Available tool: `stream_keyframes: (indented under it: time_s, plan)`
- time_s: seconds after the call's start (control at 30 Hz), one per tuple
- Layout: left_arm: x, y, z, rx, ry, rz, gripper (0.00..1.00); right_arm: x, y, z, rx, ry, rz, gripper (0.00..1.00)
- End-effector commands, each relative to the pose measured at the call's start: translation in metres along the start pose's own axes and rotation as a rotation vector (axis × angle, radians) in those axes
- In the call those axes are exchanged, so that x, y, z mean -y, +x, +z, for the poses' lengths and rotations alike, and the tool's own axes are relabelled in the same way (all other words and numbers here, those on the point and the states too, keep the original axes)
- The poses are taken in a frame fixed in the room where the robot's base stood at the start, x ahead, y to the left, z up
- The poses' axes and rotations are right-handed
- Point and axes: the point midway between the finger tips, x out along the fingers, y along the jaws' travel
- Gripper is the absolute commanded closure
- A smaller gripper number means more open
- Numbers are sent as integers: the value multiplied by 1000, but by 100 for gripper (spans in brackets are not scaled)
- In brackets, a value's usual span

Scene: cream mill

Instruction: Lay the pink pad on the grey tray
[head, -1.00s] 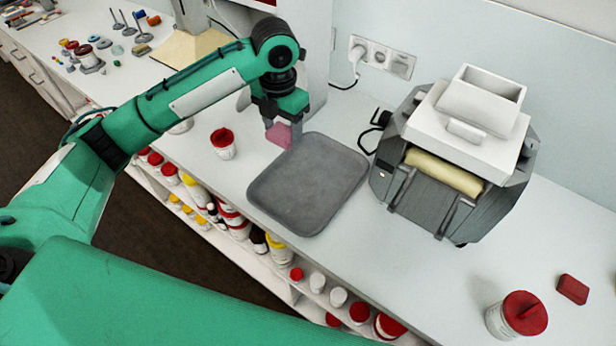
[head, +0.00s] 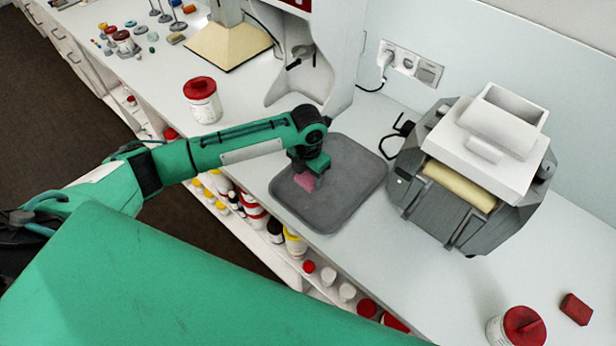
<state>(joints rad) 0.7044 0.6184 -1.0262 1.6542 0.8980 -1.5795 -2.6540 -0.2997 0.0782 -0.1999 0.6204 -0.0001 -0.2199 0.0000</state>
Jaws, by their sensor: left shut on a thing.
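The grey tray (head: 345,205) lies flat on the white counter, left of the grey machine. My left gripper (head: 308,176) is over the left part of the tray and points down. It is shut on the pink pad (head: 304,182), which shows just under the fingers. The pad is over the tray; whether it touches the tray surface I cannot tell. Part of the pad is hidden by the gripper. My right gripper is not in view.
A grey and white machine (head: 475,165) stands right of the tray. A white jar with a red lid (head: 202,100) stands behind my left arm; another jar (head: 518,328) and a red block (head: 576,309) are at the lower right. A shelf with several jars runs below the counter edge.

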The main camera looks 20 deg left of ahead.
Motion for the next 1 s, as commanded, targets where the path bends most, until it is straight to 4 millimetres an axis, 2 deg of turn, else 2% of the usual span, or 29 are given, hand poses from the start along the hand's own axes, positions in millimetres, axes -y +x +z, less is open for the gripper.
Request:
stream_keyframes:
  time_s: [0.17, 0.53, 0.57, 0.63, 1.0]
  plan:
    - [0, 23, 0, -1, -1, -1, 60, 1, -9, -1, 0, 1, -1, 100]
    - [0, 30, 0, 0, -1, 1, 60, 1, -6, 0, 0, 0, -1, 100]
    - [0, 28, 0, 0, -1, 1, 36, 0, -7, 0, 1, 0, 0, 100]
    - [0, 28, 0, 0, -1, 1, 22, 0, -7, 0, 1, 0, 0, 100]
    - [0, 23, 0, 1, -1, 0, 20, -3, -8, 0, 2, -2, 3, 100]
